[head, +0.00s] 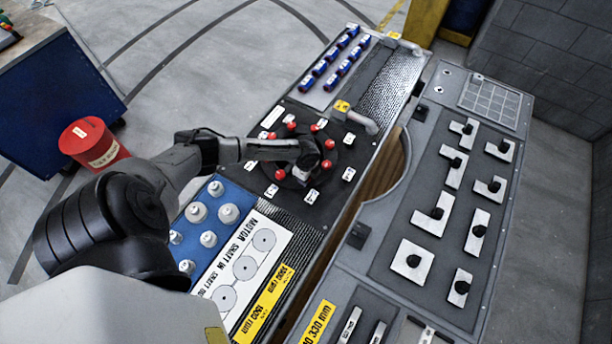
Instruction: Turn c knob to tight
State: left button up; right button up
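Several red knobs (280,174) stand in a ring on a round black plate, with white tags around them. More show on the far side (291,126) and at the right (329,144). The tags (311,196) are too small to read, so I cannot tell which knob is c. My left gripper (309,162) is over the plate's right part, close to the red knob at its right edge (326,164). Its dark fingers are small and overlap the plate, so I cannot tell whether they are open or touch a knob. The arm hides part of the ring. My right gripper is out of view.
White-grey shaft pieces (229,213) stand on a blue panel nearer me. Blue cylinders (333,54) lie in rows at the back. A grey panel with black-knobbed metal plates (412,261) is at the right. A red bin (94,144) stands at the left.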

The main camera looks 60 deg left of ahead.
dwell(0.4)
pick_arm(q)
jog(key=o, duration=0.9)
jog(key=shift+r, duration=6.95)
